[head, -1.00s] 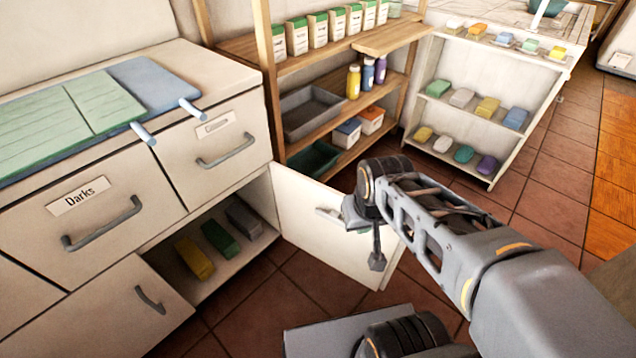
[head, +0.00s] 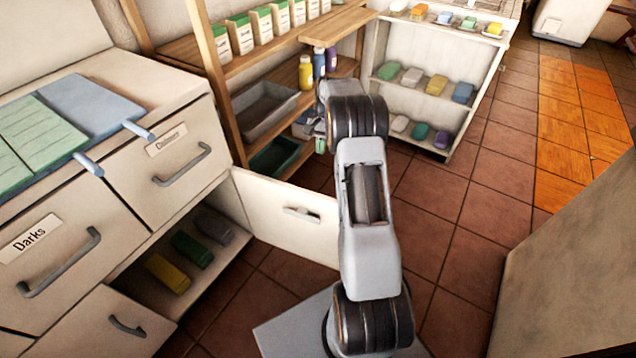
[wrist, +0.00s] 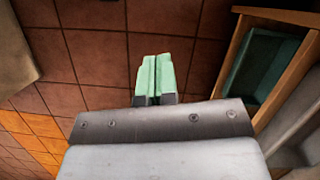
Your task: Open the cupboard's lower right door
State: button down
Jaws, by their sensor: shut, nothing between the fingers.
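The cupboard's lower right door (head: 270,218) stands swung out from the cupboard front, with its grey bar handle (head: 302,213) showing in the head view. The compartment behind it is open and holds yellow, green and grey blocks. My gripper is at the far end of my raised arm, beyond the door and near the wooden shelf, mostly hidden by my wrist in the head view. In the wrist view, its pale green fingers (wrist: 153,77) are together with nothing between them, above the tiled floor and apart from the handle.
A wooden shelf (head: 225,92) with boxes, bottles and trays stands behind the door. A white rack (head: 430,62) with coloured bars is to its right. Tiled floor (head: 455,215) is clear on the right, beside a brown panel (head: 575,275).

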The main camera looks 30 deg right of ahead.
jog(key=s+a+f+b, duration=0.2)
jog(key=f, duration=0.4)
jog(key=s+a+f+m+b, duration=0.1)
jog(key=s+f+b, duration=0.1)
jog(key=f, duration=0.4)
jog(key=shift+s+a+b, duration=0.15)
jog(key=shift+a+b, duration=0.15)
jog(key=shift+a, duration=0.1)
